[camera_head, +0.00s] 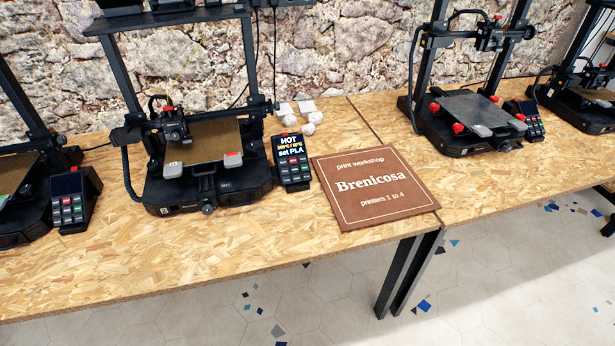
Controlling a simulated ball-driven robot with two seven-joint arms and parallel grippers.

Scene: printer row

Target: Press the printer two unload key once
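A black printer (207,192) stands second from the left on the table, behind the front edge. Its key panel (279,176) leans at its right front. The lit screen (291,147) reads "HOT", a temperature line too small to read surely, and "set PLA". Below the screen are several small coloured keys (292,172), red, green and pale; their labels are too small to read, so I cannot tell which is unload. Neither of my grippers is in view, and nothing touches the panel.
The chipboard table (240,240) is bare in front of this printer. A brown "Brenicosa" sign (405,205) lies right of the panel. Small white pieces (307,129) lie behind. A left printer's panel (66,184), a third printer (462,140) and a far-right printer (580,112) also show.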

